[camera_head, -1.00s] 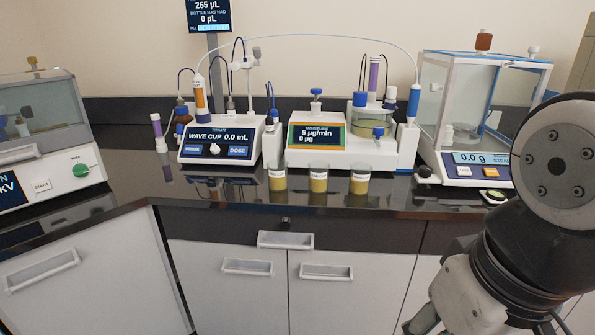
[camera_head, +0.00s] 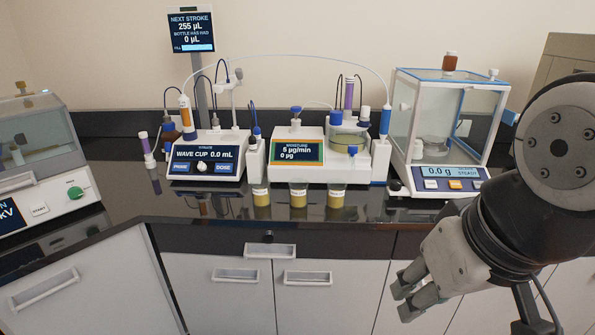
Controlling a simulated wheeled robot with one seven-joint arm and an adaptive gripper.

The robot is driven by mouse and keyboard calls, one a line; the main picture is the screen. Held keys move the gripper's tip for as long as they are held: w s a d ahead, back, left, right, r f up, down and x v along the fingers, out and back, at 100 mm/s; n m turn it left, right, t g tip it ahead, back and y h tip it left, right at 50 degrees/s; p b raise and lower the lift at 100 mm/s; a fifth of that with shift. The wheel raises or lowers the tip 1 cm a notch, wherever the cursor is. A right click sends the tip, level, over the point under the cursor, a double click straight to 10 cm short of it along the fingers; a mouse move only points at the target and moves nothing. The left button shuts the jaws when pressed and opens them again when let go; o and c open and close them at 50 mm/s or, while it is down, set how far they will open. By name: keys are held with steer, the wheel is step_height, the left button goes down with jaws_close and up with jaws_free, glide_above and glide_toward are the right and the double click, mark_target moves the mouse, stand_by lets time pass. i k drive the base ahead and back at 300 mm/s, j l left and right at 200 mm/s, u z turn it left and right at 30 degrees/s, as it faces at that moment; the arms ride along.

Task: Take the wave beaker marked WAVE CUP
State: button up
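Three small beakers of yellow liquid stand in a row near the counter's front edge: a left one (camera_head: 261,198), a middle one (camera_head: 298,196) and a right one (camera_head: 336,197). Each has a white label too small to read, so I cannot tell which is marked WAVE CUP. My gripper (camera_head: 404,302) is low at the right, in front of the cabinet doors and below counter level. Its two fingers show a gap and hold nothing. It is apart from the beakers, to their right and lower.
Behind the beakers stand a titrator reading WAVE CUP 0.0 mL (camera_head: 206,169) and a moisture meter (camera_head: 312,166). A glass-sided balance (camera_head: 440,185) is at the right, a tester (camera_head: 72,202) at the left. The dark counter (camera_head: 215,207) is clear left of the beakers.

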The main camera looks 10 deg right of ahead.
mark_target(336, 194)
steer(key=i+j+z, duration=0.15)
steer(key=j+z, duration=0.2)
steer(key=i+j+z, duration=0.15)
steer(key=z, duration=0.2)
steer(key=i+j, duration=0.15)
steer(key=j, duration=0.35)
steer(key=i+j+z, duration=0.15)
steer(key=j, duration=0.35)
steer(key=i+j, duration=0.15)
steer(key=j, duration=0.4)
steer(key=i+j+z, duration=0.1)
steer(key=j, duration=0.45)
steer(key=i+j+z, duration=0.1)
steer(key=j, duration=0.4)
